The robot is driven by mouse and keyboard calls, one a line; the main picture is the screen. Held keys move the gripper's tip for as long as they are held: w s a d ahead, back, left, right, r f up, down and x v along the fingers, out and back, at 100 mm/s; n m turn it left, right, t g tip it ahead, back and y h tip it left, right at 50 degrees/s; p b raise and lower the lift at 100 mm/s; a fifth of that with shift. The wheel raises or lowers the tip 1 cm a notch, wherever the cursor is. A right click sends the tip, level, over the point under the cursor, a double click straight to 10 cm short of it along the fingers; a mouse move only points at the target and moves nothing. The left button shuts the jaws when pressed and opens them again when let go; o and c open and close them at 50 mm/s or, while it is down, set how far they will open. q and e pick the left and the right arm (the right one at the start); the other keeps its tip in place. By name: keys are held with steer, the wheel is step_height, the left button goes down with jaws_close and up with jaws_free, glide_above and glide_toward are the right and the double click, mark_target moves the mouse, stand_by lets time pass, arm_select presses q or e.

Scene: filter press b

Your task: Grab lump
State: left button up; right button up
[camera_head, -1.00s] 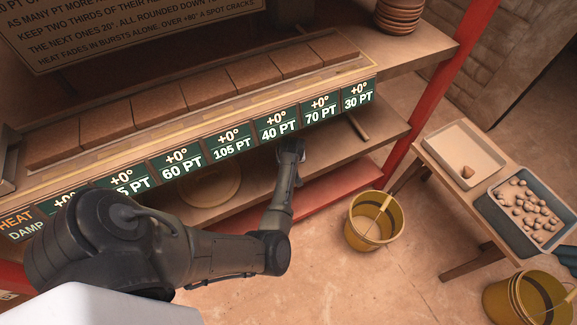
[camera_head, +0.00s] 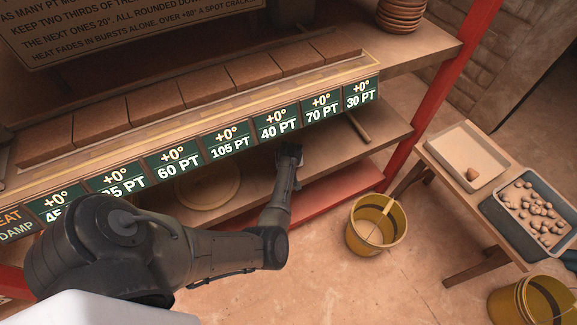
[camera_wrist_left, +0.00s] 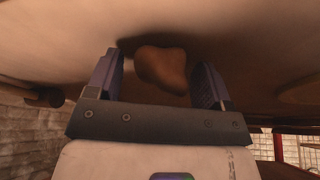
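A brown, rounded lump (camera_wrist_left: 163,70) shows in the left wrist view, between the two fingers of my left gripper (camera_wrist_left: 160,80). The fingers are apart. A gap shows on the lump's left side, and its right side is close to the other finger; I cannot tell if they touch. In the head view my left gripper (camera_head: 287,155) reaches in at the lower shelf under the label row, and the lump there is hidden. Another brown lump (camera_head: 472,174) lies in a pale tray (camera_head: 460,145) on the side table. My right gripper is not in view.
Several brown slabs (camera_head: 205,96) line the upper shelf above the green labels (camera_head: 226,142). A round disc (camera_head: 205,190) lies on the lower shelf, left of my gripper. A grey tray of small lumps (camera_head: 510,221) and yellow buckets (camera_head: 376,222) stand at the right.

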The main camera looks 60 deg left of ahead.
arm_select(q)
steer(key=c, duration=0.9)
